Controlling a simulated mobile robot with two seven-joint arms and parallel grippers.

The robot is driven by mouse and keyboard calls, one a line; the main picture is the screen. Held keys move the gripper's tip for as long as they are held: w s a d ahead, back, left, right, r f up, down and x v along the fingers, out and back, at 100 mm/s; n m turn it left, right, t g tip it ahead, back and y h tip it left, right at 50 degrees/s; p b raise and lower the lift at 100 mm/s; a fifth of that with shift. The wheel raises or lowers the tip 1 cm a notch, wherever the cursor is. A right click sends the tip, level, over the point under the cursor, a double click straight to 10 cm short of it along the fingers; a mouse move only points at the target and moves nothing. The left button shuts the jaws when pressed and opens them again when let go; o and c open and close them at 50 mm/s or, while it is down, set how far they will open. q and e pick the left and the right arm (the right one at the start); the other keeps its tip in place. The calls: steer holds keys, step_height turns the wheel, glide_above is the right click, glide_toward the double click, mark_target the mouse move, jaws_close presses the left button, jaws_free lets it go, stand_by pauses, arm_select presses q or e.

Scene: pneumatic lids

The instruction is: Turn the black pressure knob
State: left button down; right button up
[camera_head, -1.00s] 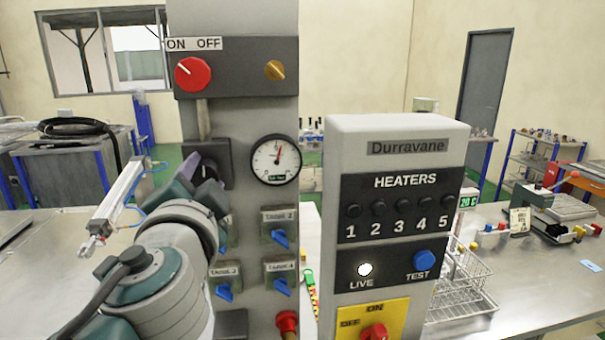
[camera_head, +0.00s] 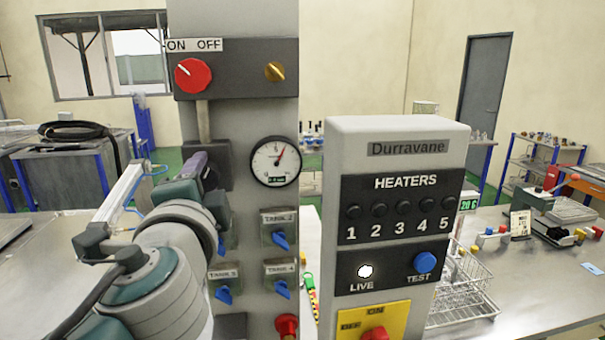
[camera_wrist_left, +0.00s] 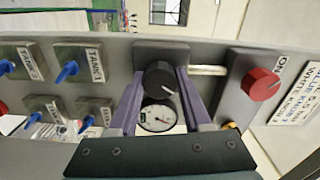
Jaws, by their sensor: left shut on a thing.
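The black pressure knob (camera_wrist_left: 160,79) sits on its dark block on the grey panel, with a white mark on its face in the left wrist view. My left gripper (camera_wrist_left: 162,80) has its two purple fingers on either side of the knob, shut on it. In the head view my left gripper (camera_head: 194,168) is at the panel and the knob is hidden behind it. The round pressure gauge (camera_head: 275,161) is just right of it, its needle pointing up and right; the gauge also shows in the left wrist view (camera_wrist_left: 155,118). My right gripper is not in view.
Above is a red ON/OFF knob (camera_head: 193,75) and a small yellow knob (camera_head: 274,71). Blue tank valves (camera_head: 281,241) sit below the gauge, close to my arm. A heater box (camera_head: 400,150) stands to the right.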

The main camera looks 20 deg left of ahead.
arm_select(q)
steer(key=shift+c, duration=1.7)
jaws_free()
steer(key=b+v, duration=0.4)
steer(key=v, duration=0.6)
steer(key=shift+a, duration=0.1)
